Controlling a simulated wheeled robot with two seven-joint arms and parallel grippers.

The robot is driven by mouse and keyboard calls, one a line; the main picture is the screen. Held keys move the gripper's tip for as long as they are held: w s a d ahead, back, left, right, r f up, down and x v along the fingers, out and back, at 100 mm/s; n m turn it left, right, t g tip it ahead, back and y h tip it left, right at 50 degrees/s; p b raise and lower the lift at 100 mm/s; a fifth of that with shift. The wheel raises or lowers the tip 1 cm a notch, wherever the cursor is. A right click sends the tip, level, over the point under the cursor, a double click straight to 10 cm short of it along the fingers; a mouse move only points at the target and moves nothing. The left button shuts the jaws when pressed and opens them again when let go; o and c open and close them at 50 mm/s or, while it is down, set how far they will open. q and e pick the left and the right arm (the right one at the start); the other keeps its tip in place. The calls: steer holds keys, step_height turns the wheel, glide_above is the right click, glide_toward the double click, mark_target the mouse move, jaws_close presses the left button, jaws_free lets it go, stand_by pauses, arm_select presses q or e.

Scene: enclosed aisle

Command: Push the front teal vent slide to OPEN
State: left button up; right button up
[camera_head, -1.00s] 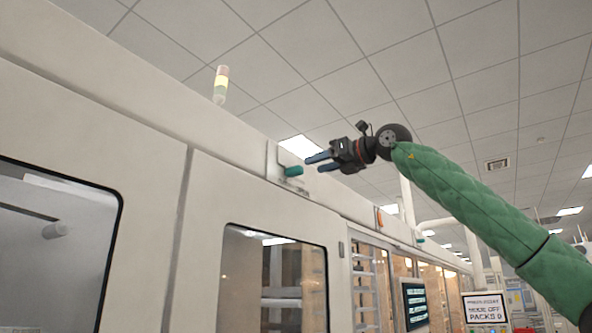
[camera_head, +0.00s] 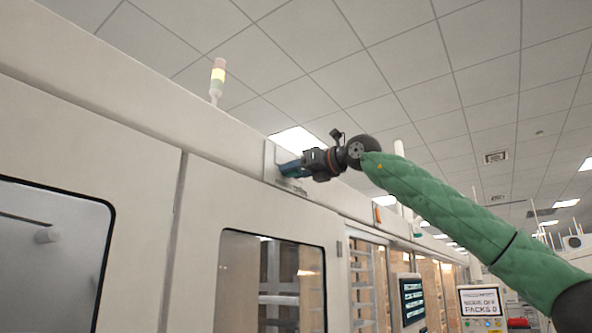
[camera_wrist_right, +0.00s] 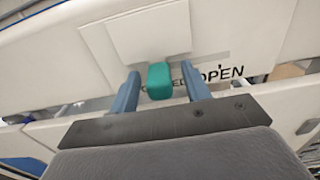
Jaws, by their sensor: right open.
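The front teal vent slide (camera_wrist_right: 159,81) shows in the right wrist view as a small teal knob below a pale plate on the white housing. The word OPEN (camera_wrist_right: 222,74) is printed to its right. Another word right beneath the knob is partly covered. My right gripper (camera_wrist_right: 160,73) is open, with one blue finger on each side of the knob; I cannot tell whether either touches it. In the head view the right gripper (camera_head: 288,170) is up at the housing plate, and its fingers hide the knob. My left gripper is not in view.
The white enclosure (camera_head: 95,130) with windowed doors runs along the left. Farther along it are an orange part (camera_head: 377,216) and another teal part (camera_head: 417,232). A signal light (camera_head: 217,82) stands on top. A dark screen (camera_head: 412,300) and a control panel (camera_head: 481,302) are lower right.

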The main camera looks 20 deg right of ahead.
mark_target(301, 181)
jaws_close()
steer(key=shift+w+d, duration=0.2)
steer(key=shift+d, duration=0.1)
steer(key=w+d, duration=0.1)
steer(key=d, duration=0.1)
steer(key=w+d, duration=0.2)
steer(key=w+d+p, duration=0.1)
steer(key=d, duration=0.1)
steer(key=shift+w, duration=0.3)
steer(key=shift+r, duration=0.1)
steer(key=shift+s, duration=0.1)
steer(key=shift+c, duration=1.6)
jaws_free()
steer(key=o, duration=0.3)
steer(key=shift+d, duration=0.1)
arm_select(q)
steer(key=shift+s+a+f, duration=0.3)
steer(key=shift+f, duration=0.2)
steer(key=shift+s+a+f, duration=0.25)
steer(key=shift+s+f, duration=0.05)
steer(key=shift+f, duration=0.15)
arm_select(e)
steer(key=shift+w, duration=0.25)
